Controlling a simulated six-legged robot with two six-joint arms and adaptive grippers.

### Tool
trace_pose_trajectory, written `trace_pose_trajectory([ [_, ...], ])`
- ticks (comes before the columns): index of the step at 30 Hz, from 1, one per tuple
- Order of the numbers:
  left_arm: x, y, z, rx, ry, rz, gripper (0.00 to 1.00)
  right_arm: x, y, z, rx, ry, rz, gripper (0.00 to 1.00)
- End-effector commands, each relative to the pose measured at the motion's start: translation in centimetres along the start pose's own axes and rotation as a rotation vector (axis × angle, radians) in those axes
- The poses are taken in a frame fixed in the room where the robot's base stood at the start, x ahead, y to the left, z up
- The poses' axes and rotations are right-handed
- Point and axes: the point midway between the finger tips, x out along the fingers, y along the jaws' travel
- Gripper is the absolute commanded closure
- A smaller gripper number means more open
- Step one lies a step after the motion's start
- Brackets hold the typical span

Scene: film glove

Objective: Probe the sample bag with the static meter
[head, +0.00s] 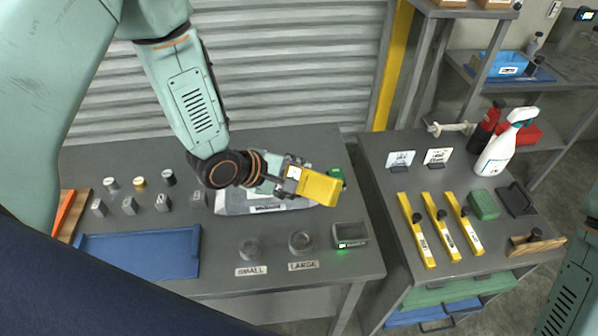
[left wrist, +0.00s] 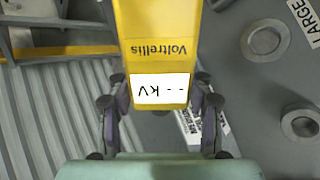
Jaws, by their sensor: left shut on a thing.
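The yellow static meter (head: 318,187) is in my left gripper (head: 291,180), above the bench. In the left wrist view the meter (left wrist: 158,45) stands between the two fingers (left wrist: 160,105), and its display reads "-- kV". A flat grey item with a white label (head: 232,203) lies below the gripper; it may be the sample bag, but the gripper and meter cover part of it. The meter appears to hang over its right end; I cannot tell whether they touch. My right gripper is not in view.
Several small weights (head: 129,205) and a blue tray (head: 140,252) are at left. Round SMALL (head: 249,249) and LARGE (head: 301,243) fixtures and a grey holder with a green light (head: 350,235) line the front. The right bench holds yellow tools (head: 441,228) and a spray bottle (head: 497,150).

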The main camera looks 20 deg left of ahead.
Motion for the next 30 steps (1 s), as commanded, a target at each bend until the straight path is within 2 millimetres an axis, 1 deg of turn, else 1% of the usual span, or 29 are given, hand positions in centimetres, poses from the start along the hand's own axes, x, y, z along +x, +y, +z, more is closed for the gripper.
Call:
trace_pose_trajectory([
  [1, 0.4, -0.4, -0.1, 0.0, 0.0, 0.001, 1.0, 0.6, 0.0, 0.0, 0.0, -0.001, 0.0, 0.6],
  [12, 3.0, -2.9, -1.1, 0.002, 0.0, 0.001, 1.0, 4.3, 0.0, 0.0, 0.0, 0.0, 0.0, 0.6],
  [18, 4.3, -3.9, -1.6, 0.002, 0.0, 0.001, 1.0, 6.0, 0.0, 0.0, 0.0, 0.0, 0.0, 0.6],
  [22, 4.5, -4.0, -1.7, 0.003, 0.0, 0.001, 1.0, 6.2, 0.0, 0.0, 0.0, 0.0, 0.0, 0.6],
  [30, 4.4, -3.9, -1.7, 0.003, 0.0, 0.001, 1.0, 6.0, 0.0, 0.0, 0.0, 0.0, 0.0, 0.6],
])
